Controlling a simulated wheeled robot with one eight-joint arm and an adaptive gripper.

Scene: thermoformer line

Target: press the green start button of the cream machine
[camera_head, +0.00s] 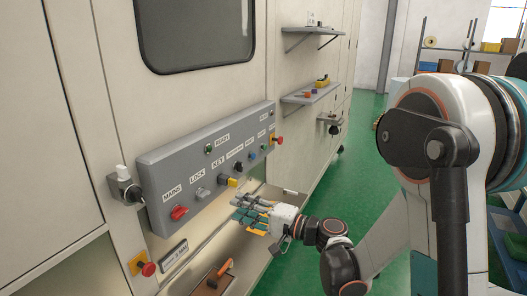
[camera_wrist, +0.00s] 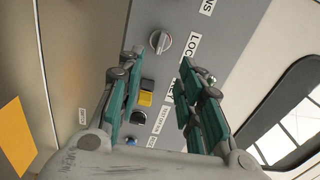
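The cream machine (camera_head: 195,100) stands on the left with a grey sloped control panel (camera_head: 160,160). A small round green piece (camera_head: 209,149) sits beside the READY label; I cannot tell whether it is a lamp or a button. No label reading START is legible. My gripper (camera_head: 243,212) is in front of the panel's lower edge, fingers pointing left toward it. In the wrist view my gripper (camera_wrist: 158,68) is open and empty, its green-padded fingers spread before the panel. Part of the control row is hidden behind the fingers in that view.
The panel has a red MAINS knob (camera_head: 179,212), a grey LOCK knob (camera_head: 202,193), a yellow-tagged key switch (camera_head: 232,183), a blue control (camera_head: 252,156) and a red mushroom button (camera_head: 279,140). An orange-handled tool (camera_head: 220,273) lies below. Green floor (camera_head: 350,180) is clear to the right.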

